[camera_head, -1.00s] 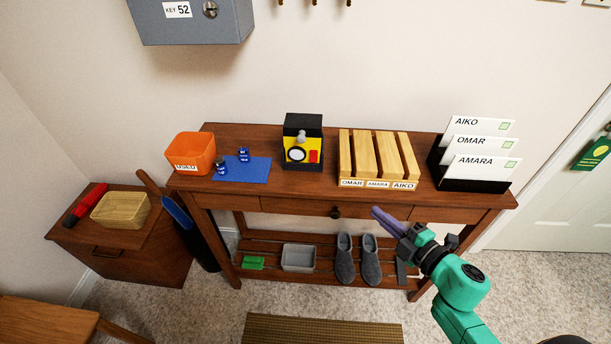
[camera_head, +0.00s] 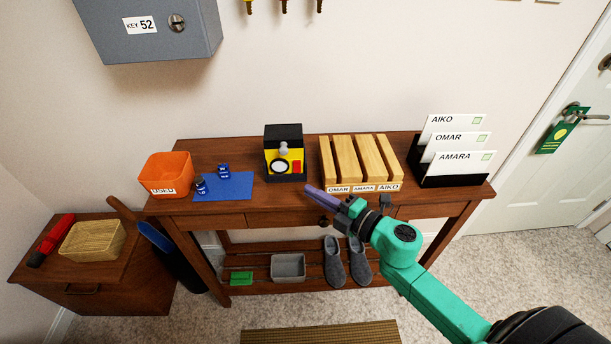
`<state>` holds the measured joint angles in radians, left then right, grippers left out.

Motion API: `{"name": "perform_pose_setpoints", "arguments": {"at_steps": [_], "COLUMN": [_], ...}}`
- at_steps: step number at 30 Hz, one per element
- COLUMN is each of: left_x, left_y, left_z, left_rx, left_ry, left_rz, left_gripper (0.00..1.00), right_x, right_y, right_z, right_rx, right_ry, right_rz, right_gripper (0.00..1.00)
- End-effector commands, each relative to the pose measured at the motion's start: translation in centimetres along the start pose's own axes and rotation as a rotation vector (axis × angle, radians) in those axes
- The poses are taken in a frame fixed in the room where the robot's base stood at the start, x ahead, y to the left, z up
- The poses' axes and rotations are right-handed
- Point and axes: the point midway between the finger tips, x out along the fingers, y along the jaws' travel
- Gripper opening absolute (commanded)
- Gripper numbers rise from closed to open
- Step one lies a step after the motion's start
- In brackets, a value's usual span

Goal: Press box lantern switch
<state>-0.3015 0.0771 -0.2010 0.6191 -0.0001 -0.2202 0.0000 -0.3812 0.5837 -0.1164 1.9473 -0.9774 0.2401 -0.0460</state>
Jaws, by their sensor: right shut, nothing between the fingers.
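The box lantern (camera_head: 284,153) is a yellow and black box with a round white lens, a grey knob above it and a red switch (camera_head: 297,167) at its lower right. It stands upright on the brown console table (camera_head: 222,209), near its middle. My right gripper (camera_head: 308,189) is shut and empty, with its purple fingers pointing left at the front edge of the table. It is below and slightly right of the lantern in the picture, apart from it. My left gripper is not in view.
A wooden slatted rack (camera_head: 346,158) stands right of the lantern, and a black holder with name cards (camera_head: 456,172) beyond it. A blue mat (camera_head: 234,186) with small blue items and an orange bin (camera_head: 166,175) are at left. A grey key box (camera_head: 147,30) hangs above.

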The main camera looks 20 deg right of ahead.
Motion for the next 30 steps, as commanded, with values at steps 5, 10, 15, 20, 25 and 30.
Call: {"name": "perform_pose_setpoints", "arguments": {"at_steps": [5, 10, 15, 20, 25, 30], "left_x": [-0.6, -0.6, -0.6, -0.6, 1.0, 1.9], "left_y": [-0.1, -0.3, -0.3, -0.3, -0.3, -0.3], "left_z": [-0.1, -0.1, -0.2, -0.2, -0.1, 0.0], "left_rx": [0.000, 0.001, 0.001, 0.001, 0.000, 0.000], "left_ry": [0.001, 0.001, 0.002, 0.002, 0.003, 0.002], "left_rz": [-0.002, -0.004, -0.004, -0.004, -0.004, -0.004], "left_gripper": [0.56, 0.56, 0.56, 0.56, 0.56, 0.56], "right_x": [3.6, 5.1, 5.5, 5.4, 5.7, 5.9], "right_y": [0.2, 0.1, 0.0, 0.0, -0.7, -0.2], "right_z": [0.9, 2.5, 2.8, 2.8, 3.0, 3.3], "right_rx": [-0.001, 0.000, 0.001, 0.002, -0.015, -0.047], "right_ry": [-0.002, -0.001, 0.000, 0.000, 0.001, 0.001], "right_rz": [0.002, 0.001, 0.000, 0.000, 0.019, 0.050], "right_gripper": [0.00, 0.00, 0.00, 0.00, 0.00, 0.00]}}
